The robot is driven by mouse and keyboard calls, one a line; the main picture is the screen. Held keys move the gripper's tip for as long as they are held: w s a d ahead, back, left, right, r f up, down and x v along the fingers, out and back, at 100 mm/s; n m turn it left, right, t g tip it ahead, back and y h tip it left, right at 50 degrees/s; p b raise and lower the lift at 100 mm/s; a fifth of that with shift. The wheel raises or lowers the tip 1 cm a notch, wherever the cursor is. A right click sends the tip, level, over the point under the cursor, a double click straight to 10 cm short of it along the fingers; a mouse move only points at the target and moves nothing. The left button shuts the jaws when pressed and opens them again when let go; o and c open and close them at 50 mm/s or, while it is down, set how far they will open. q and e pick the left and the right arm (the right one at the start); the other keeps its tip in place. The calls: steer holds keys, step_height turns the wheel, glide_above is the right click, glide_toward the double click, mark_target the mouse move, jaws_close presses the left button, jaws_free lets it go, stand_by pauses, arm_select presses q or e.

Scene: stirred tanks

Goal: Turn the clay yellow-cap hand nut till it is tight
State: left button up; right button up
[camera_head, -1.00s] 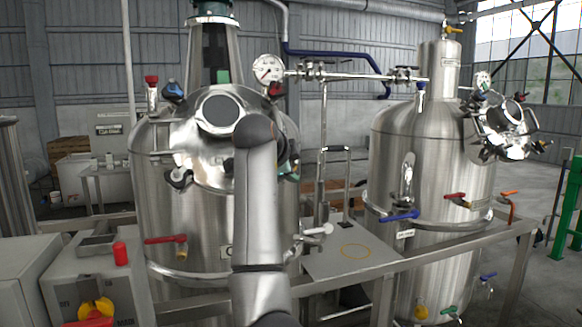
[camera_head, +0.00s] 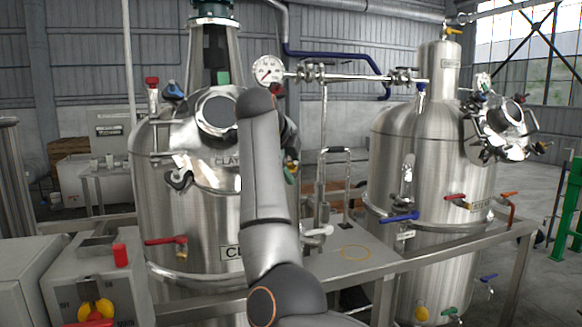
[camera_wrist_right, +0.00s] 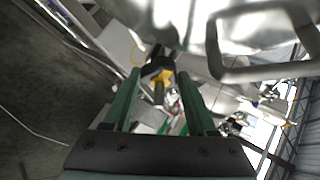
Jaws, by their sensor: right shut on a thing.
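The clay tank (camera_head: 200,225) is the large steel vessel left of centre, with a label reading CLAY under its round hatch (camera_head: 218,112). My right arm rises in front of its right side and hides part of the hatch rim. In the right wrist view, the yellow-cap hand nut (camera_wrist_right: 163,76) sits between the two green fingers of my right gripper (camera_wrist_right: 159,78), which is shut on it. How tight the nut is cannot be told. In the head view the yellow cap is hidden behind my arm. My left gripper is not in view.
A blue-capped hand nut (camera_head: 173,90) stands at the hatch's upper left. A pressure gauge (camera_head: 268,70) and a pipe are close above my right arm. A second steel tank (camera_head: 425,160) stands to the right. A control box (camera_head: 95,275) is at lower left.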

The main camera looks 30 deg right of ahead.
steer(key=o, duration=1.4)
steer(key=shift+c, duration=0.2)
steer(key=b+v, duration=0.1)
steer(key=v, duration=1.1)
steer(key=shift+a+r, duration=0.15)
steer(key=shift+s, duration=0.15)
